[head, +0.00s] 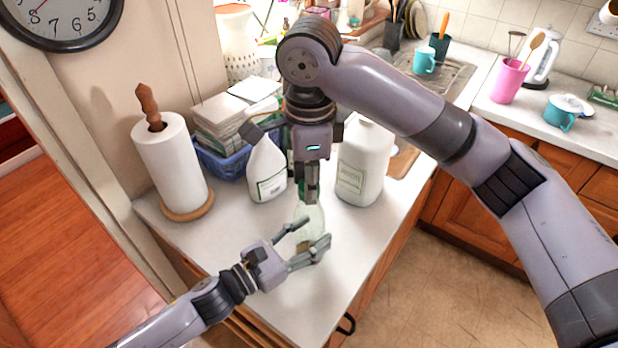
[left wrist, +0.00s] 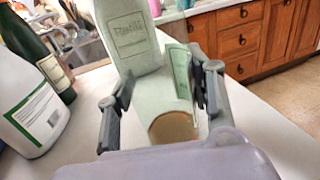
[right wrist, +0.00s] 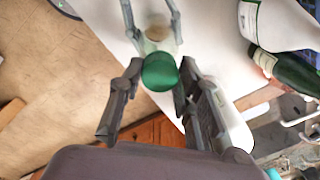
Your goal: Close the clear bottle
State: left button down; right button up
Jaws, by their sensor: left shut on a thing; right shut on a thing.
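The clear bottle (head: 311,216) stands near the counter's front, partly hidden in the head view. My left gripper (head: 312,236) is shut around its body from the front left. The left wrist view shows the bottle (left wrist: 172,127) between the two fingers, with brownish content low in it. My right gripper (head: 312,192) points down over the bottle's top. In the right wrist view, a green cap (right wrist: 160,72) is between its fingertips, in line with the bottle (right wrist: 158,42). The cap covers the bottle's mouth there, so I cannot tell whether they touch.
A white spray bottle (head: 266,170) and a large white refill jug (head: 364,165) stand close behind. A paper towel roll (head: 170,165) stands left. The counter's front right (head: 345,270) is clear.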

jog(key=o, duration=0.7)
jog(key=shift+c, duration=0.2)
jog(key=shift+r, duration=0.1)
jog(key=shift+r, duration=2.15)
jog(key=shift+c, duration=0.2)
